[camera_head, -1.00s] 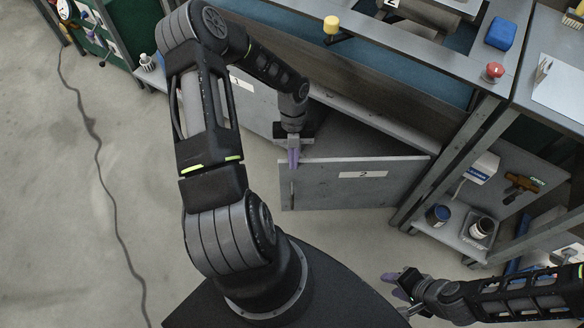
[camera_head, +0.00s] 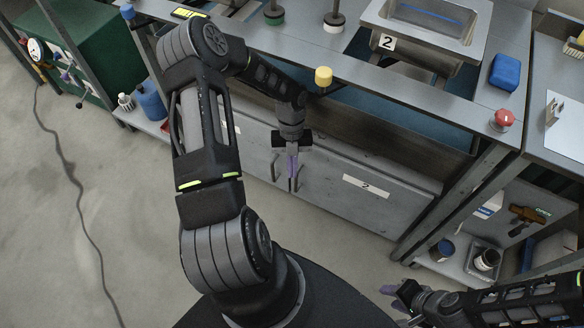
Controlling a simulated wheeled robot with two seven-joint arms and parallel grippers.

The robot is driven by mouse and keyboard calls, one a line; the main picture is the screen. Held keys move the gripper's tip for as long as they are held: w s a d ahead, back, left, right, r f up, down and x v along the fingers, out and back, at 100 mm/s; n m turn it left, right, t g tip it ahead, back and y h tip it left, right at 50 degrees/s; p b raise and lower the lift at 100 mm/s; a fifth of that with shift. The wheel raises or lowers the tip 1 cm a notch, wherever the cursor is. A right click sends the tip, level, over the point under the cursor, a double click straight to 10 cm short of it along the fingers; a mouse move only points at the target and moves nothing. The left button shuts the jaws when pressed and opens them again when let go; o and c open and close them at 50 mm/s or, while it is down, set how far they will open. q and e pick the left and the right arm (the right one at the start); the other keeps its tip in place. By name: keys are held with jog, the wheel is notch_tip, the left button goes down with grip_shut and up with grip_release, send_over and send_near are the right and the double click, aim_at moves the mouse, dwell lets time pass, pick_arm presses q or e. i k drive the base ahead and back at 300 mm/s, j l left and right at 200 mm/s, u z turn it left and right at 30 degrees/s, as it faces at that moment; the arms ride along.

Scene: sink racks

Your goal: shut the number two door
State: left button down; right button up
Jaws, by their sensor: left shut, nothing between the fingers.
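The number two door (camera_head: 392,211) is a grey panel with a white "2" label, low on the front of the bench. It stands in line with the cabinet front, flush or nearly so; I cannot tell whether a small gap is left. My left gripper (camera_head: 292,184) is shut and empty, fingers pointing down at the door's left end, beside the number one door (camera_head: 250,147). The gripper and arm hide part of both doors. I cannot tell whether its fingertips touch the panel. My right gripper (camera_head: 394,294) is low at the right, away from the door, its jaws unclear.
A yellow knob (camera_head: 323,76) and a red button (camera_head: 503,119) sit on the bench's front edge. A blue box (camera_head: 506,72) lies on top. An open shelf (camera_head: 450,268) with cans stands right of the door. Floor at left is clear except for a cable (camera_head: 66,165).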

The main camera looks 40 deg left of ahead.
aim_at(384, 206)
jog(key=k+l, duration=0.15)
jog(key=k+l+u, duration=0.1)
jog(key=l, duration=0.25)
jog(key=l+u, duration=0.1)
jog(key=l, duration=0.3)
jog(key=k+l+u, duration=0.15)
jog(key=l, duration=0.2)
